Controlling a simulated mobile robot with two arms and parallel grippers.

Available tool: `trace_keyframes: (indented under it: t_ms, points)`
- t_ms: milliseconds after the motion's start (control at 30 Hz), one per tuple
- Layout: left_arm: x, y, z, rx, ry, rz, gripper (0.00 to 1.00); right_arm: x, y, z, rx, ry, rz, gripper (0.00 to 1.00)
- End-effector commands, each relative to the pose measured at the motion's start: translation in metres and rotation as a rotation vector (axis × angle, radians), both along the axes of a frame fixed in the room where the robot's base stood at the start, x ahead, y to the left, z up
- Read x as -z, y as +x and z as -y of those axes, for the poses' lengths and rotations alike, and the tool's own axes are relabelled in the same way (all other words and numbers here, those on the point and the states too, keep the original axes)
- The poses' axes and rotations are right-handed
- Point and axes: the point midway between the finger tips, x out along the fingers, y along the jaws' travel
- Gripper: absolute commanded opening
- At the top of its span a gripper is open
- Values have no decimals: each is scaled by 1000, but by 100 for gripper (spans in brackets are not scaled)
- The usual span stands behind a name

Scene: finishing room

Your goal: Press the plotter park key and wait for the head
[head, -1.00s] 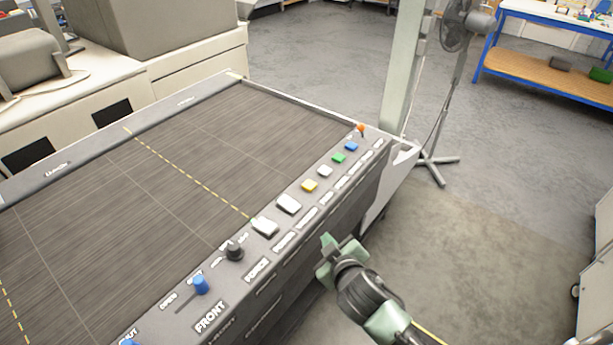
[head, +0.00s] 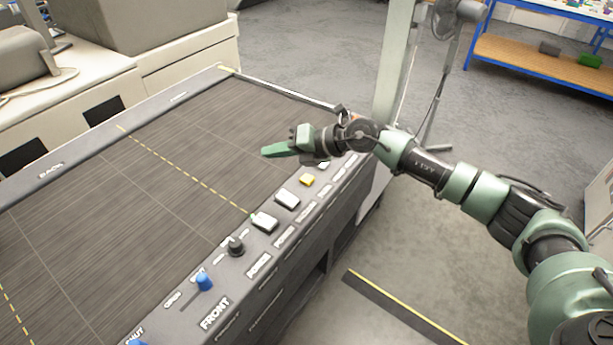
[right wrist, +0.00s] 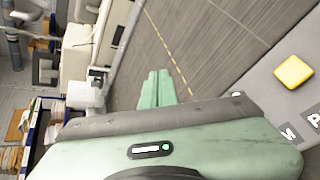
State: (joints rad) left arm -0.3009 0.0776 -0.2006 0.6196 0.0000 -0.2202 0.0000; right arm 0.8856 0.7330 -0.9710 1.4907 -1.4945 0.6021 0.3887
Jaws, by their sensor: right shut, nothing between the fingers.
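The plotter (head: 180,185) has a dark flat bed and a front control strip with a row of keys. Two white keys (head: 264,222) and (head: 287,199) and a yellow key (head: 307,180) are clear. Another white key (head: 323,164) is partly covered by my right arm, and the green and blue keys are hidden. I cannot read which label says park. My right gripper (head: 273,152) is shut and empty, above the bed beyond the key row, pointing left. The right wrist view shows its closed fingers (right wrist: 157,89) over the bed and the yellow key (right wrist: 294,72) at right. My left gripper is out of view.
A black knob (head: 236,246) and blue slider (head: 204,281) sit on the strip at the near end. A pale post (head: 394,65) and a fan (head: 452,25) stand behind my right arm. A blue-framed bench (head: 545,58) is at the back right.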

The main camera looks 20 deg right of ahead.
Motion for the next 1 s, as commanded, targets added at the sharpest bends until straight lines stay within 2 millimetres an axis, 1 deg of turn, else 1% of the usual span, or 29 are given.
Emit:
trace_keyframes:
  t_ms: [33,100,200,300,433,767,867,1000]
  points:
    - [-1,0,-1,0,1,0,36,1,7,21,2,-91,-3,0]
    - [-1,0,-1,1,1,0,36,7,12,45,7,-191,-19,0]
    - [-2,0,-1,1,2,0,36,9,17,72,19,-290,-36,0]
    - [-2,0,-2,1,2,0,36,11,20,89,28,-347,-49,0]
    - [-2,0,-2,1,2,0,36,12,21,98,34,-376,-58,0]
    - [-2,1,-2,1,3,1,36,12,21,98,34,-376,-57,0]
    - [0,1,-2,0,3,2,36,15,20,97,34,-376,-58,0]
    - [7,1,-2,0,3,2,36,24,20,97,34,-375,-58,0]
